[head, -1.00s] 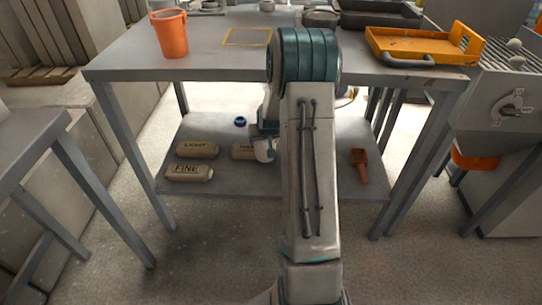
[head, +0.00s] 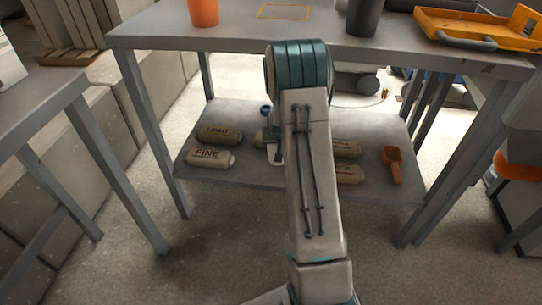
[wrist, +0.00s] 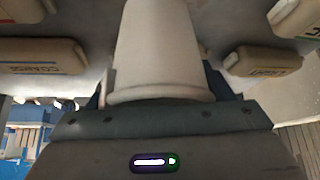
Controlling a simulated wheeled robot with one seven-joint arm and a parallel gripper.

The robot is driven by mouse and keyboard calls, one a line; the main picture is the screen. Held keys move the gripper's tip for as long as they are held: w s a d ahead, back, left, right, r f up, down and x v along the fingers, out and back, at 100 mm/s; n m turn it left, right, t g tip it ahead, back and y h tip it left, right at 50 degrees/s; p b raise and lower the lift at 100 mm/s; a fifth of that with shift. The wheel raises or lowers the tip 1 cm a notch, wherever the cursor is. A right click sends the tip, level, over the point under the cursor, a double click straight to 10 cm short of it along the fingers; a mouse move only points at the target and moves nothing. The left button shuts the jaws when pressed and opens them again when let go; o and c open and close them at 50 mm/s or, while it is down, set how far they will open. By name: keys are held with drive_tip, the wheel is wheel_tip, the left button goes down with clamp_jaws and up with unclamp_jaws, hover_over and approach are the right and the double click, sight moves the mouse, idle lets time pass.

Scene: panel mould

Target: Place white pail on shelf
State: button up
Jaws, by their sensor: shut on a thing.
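The white pail (wrist: 160,55) fills the upper middle of the wrist view, in front of my gripper (wrist: 160,98), which is shut on it. In the head view my forearm hides most of the gripper and pail; only a small white part of the pail (head: 273,155) shows left of the arm. The shelf (head: 240,115) is the grey lower board under the workbench. The pail is over the shelf area, between the sacks; whether it touches the board cannot be told.
Sacks marked LIGHT (head: 220,134) and FINE (head: 211,156) lie on the shelf's left. More sacks (head: 347,149) and an orange scoop (head: 393,165) lie on its right. The workbench top (head: 235,35) overhangs the shelf.

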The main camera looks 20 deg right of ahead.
sight(270, 153)
drive_tip(key=shift+w+a+f, duration=0.25)
drive_tip(key=shift+a+f, duration=0.1)
drive_tip(key=shift+a, duration=0.3)
drive_tip(key=shift+w+a+f, duration=0.25)
drive_tip(key=shift+a+f, duration=0.1)
drive_tip(key=shift+a, duration=0.25)
wheel_tip(270, 153, down, 4)
drive_tip(key=b, duration=0.2)
drive_tip(key=shift+f+b, duration=0.1)
drive_tip(key=shift+b, duration=0.2)
drive_tip(key=o, duration=0.9)
drive_tip(key=shift+f, duration=0.1)
drive_tip(key=shift+c, duration=0.2)
drive_tip(key=o, duration=0.4)
drive_tip(key=shift+o, duration=0.2)
drive_tip(key=shift+r, duration=0.2)
